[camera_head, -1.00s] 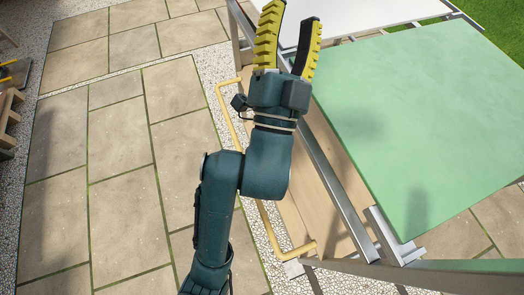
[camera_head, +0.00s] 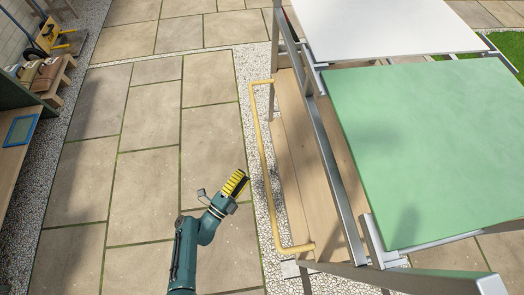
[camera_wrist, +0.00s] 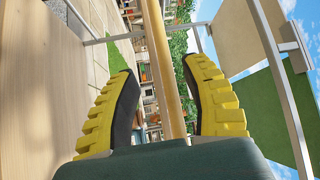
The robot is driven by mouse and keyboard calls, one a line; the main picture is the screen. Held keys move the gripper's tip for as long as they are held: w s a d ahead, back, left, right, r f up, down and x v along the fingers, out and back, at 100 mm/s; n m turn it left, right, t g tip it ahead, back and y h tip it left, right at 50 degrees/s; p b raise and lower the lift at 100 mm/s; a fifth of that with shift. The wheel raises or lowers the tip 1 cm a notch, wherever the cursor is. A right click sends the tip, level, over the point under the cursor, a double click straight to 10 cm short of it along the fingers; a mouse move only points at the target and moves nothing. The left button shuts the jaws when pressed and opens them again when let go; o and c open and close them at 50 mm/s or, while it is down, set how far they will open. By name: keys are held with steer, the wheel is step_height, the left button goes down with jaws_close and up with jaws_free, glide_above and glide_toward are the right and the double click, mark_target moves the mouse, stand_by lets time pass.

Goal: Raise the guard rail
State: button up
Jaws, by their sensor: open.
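The guard rail (camera_head: 260,165) is a yellow bar with bent ends, low along the left side of the bench frame in the head view. My gripper (camera_head: 236,183) is just left of its long middle part, with a small gap between them in that picture. In the wrist view the rail (camera_wrist: 163,70) runs lengthwise between the two spread yellow fingers of my gripper (camera_wrist: 165,95). The jaws are open and neither finger visibly presses on it. I cannot tell whether the rail is between the fingertips or beyond them.
The bench frame (camera_head: 335,165) with its green panel (camera_head: 430,140) and white panel (camera_head: 385,28) stands right of the rail. Wooden boards (camera_head: 290,150) lie beside the rail. The paving (camera_head: 150,150) to the left is clear. A table with a blue tray (camera_head: 20,130) is at far left.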

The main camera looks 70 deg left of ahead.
mark_target(261, 150)
steer(key=b+x, duration=0.2)
steer(key=x, duration=0.9)
steer(key=shift+w+a+r+b, duration=0.1)
steer(key=shift+w+a+b, duration=0.1)
steer(key=shift+b, duration=0.2)
jaws_close()
